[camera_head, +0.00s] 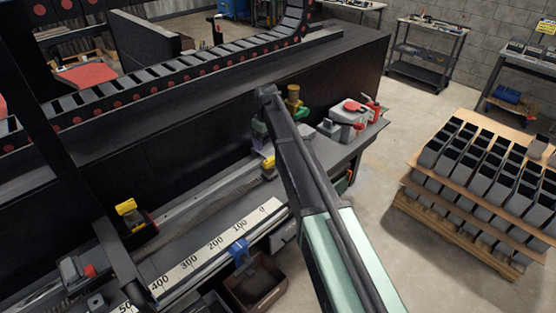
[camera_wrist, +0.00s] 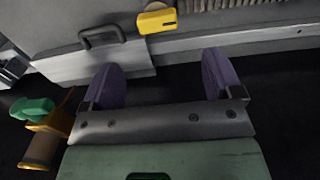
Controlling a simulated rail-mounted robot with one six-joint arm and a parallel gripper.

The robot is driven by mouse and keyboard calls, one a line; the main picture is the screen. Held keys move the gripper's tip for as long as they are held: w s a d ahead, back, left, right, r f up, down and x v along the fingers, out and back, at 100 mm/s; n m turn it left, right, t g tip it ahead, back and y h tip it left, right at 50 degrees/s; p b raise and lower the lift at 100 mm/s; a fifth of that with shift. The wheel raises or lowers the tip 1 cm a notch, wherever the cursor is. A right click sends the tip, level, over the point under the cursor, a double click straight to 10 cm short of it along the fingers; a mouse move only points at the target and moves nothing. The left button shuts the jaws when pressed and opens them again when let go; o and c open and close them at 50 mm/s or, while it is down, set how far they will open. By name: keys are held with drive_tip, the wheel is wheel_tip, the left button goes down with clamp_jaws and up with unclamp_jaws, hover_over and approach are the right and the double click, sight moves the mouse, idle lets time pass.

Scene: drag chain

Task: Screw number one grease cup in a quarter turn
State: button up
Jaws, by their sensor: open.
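My gripper (camera_wrist: 160,82) is open in the wrist view, its two purple fingers spread with nothing between them. In the head view my arm covers most of the gripper. A brass-coloured, cup-like part (camera_head: 294,92) stands upright on the bench just right of my arm's upper end; I cannot read a number on it. In the wrist view, a brass-coloured cylinder (camera_wrist: 40,150) with an orange-yellow part and a green piece (camera_wrist: 33,108) lies at the lower left, outside the fingers and apart from them. I cannot tell whether it is the same part.
A grey panel with a handle (camera_wrist: 97,37) and a yellow block (camera_wrist: 157,20) lie beyond the fingers. The drag chain (camera_head: 150,76) runs along the back. A grey box with red parts (camera_head: 349,116) stands on the bench's right end. A crate stack (camera_head: 470,180) stands on the floor.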

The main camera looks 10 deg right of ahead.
sight(269, 160)
wheel_tip(269, 160, down, 10)
drive_tip(key=b, duration=0.9)
drive_tip(key=shift+w+d+f, duration=0.1)
drive_tip(key=shift+d+f, duration=0.05)
drive_tip(key=c, duration=0.9)
